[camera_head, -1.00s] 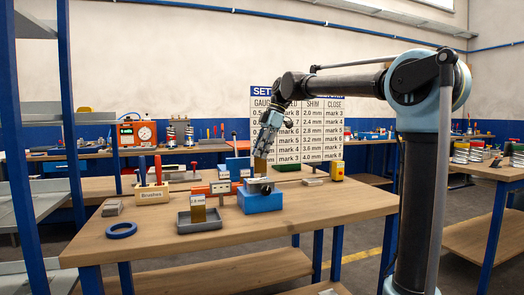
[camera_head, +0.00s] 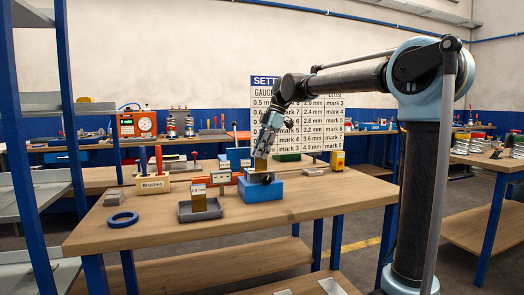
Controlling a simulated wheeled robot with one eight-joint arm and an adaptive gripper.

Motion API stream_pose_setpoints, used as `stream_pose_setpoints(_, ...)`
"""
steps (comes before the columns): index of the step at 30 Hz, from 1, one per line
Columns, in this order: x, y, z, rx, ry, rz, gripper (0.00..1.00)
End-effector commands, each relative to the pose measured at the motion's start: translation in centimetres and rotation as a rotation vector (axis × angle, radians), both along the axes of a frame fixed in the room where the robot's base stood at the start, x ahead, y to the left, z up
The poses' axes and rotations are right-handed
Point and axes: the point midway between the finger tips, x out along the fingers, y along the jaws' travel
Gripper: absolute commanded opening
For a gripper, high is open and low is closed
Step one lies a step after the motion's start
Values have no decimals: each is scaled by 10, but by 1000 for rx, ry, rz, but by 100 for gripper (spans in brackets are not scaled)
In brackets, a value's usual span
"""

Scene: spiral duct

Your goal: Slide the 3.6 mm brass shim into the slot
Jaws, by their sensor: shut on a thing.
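My gripper (camera_head: 266,146) points down and is shut on a flat brass shim (camera_head: 261,163). The shim hangs roughly upright from the jaws, right over a grey metal block (camera_head: 259,177) on a blue base (camera_head: 262,193). Its lower edge meets the top of the grey block in the picture. I cannot tell whether it is inside the slot, as the slot is too small to make out. Another brass piece (camera_head: 199,203) with a white label stands in a grey tray (camera_head: 186,215) to the left. The label's figures are hard to read.
A wooden bench (camera_head: 150,235) carries all this. A blue ring (camera_head: 122,220) and a wooden brush holder (camera_head: 153,187) stand on the left. A settings chart (camera_head: 315,110) is behind. The bench front is clear.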

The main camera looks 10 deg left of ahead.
Motion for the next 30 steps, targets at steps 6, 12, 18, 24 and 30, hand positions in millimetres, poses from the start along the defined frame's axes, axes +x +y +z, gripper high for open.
stream_pose_setpoints(6,0,0,-9,0,0,0,0)
stream_pose_setpoints(12,0,0,-17,0,0,0,0)
stream_pose_setpoints(18,0,0,-23,0,0,0,0)
stream_pose_setpoints(24,0,0,-26,0,0,-1,0)
stream_pose_setpoints(30,0,0,-26,0,0,-1,0)
